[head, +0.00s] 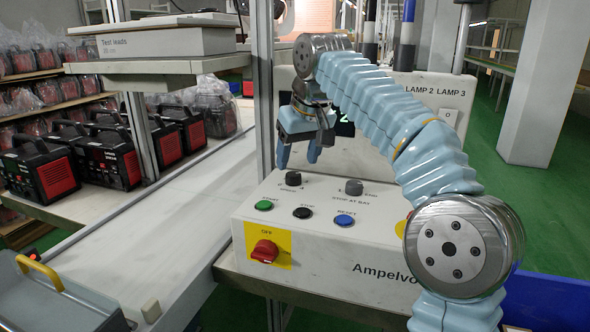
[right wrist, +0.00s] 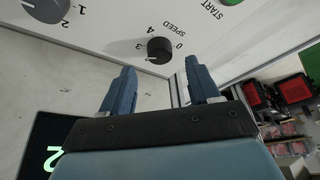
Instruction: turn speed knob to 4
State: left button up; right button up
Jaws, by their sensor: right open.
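The black speed knob (head: 293,178) stands at the left of the control box's sloped top, above the green start button. It also shows in the right wrist view (right wrist: 160,50), with the word SPEED and the figures 0, 3 and 4 beside it. A small light mark shows on its lower left side, near the 3; the exact setting is hard to read. My right gripper (head: 298,154) is open and empty, its blue fingers above and behind the knob. In the right wrist view the fingers (right wrist: 160,88) are apart, with the knob beyond their tips, untouched. My left gripper is not in view.
A grey stop-at-bay knob (head: 354,187) is right of the speed knob. Green start (head: 264,205), black stop (head: 302,212) and blue reset (head: 344,220) buttons lie in front. A red switch (head: 264,252) is on the front face. A dark display (right wrist: 50,150) shows a green 2.

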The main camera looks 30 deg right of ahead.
aim_at(293, 174)
jog(key=shift+x, duration=2.2)
jog(key=c, duration=1)
jog(key=shift+m, duration=0.4)
jog(key=m+h, duration=0.1)
jog(key=m, duration=0.1)
jog(key=m+g+h, duration=0.1)
jog(key=m, duration=0.2)
jog(key=shift+a, duration=0.2)
jog(key=m, duration=0.3)
jog(key=m+g+h, duration=0.1)
jog(key=m, duration=0.2)
jog(key=shift+w+g+h, duration=0.15)
jog(key=shift+g+h, duration=0.15)
